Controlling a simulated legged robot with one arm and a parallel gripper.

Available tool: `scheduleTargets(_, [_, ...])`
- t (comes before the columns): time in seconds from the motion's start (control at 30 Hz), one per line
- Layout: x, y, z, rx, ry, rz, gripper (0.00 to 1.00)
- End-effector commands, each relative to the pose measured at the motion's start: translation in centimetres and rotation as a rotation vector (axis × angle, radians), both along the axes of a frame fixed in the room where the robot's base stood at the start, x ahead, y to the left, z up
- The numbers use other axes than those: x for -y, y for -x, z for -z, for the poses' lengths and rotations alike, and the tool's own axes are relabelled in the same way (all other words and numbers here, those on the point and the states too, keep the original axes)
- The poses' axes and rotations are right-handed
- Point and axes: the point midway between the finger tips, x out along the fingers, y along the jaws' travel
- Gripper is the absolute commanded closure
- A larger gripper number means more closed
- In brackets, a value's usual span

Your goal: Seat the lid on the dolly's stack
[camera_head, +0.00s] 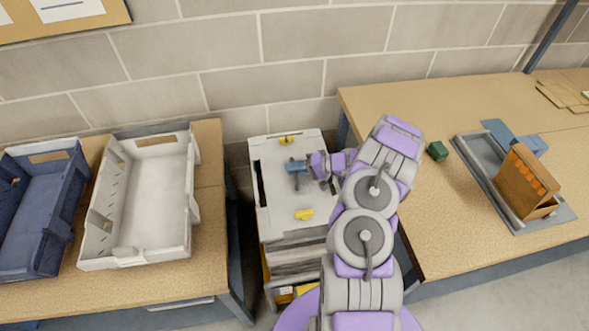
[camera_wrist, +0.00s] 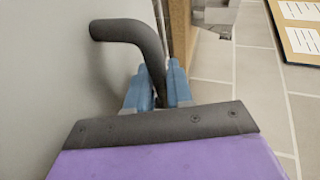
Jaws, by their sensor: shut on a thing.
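The pale grey lid (camera_head: 278,205) lies over the top of the dolly's stack (camera_head: 297,256), between the two benches. Yellow latches show at its far edge (camera_head: 286,140) and near edge (camera_head: 304,214). I cannot tell whether the lid sits fully down all round. My gripper (camera_head: 296,167) reaches over the lid from the right. In the wrist view its blue fingers (camera_wrist: 158,88) are shut on the lid's dark bent handle (camera_wrist: 135,32), beside a broad pale surface. My arm hides part of the lid's right side and of the stack.
On the left bench stand an empty white crate (camera_head: 150,205) and a blue crate (camera_head: 40,215). The right bench holds a small green block (camera_head: 437,151) and a grey tray (camera_head: 480,160) with a brown box (camera_head: 525,180). A block wall (camera_head: 230,50) stands behind; gaps beside the stack are narrow.

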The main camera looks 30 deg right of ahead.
Motion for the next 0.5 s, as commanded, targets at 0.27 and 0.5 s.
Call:
scheduleTargets(0.27, [0.02,-0.01,0.12,0.001,-0.001,0.001,1.0])
scheduleTargets(0.5, [0.01,-0.01,0.57,0.0,-0.001,0.001,1.0])
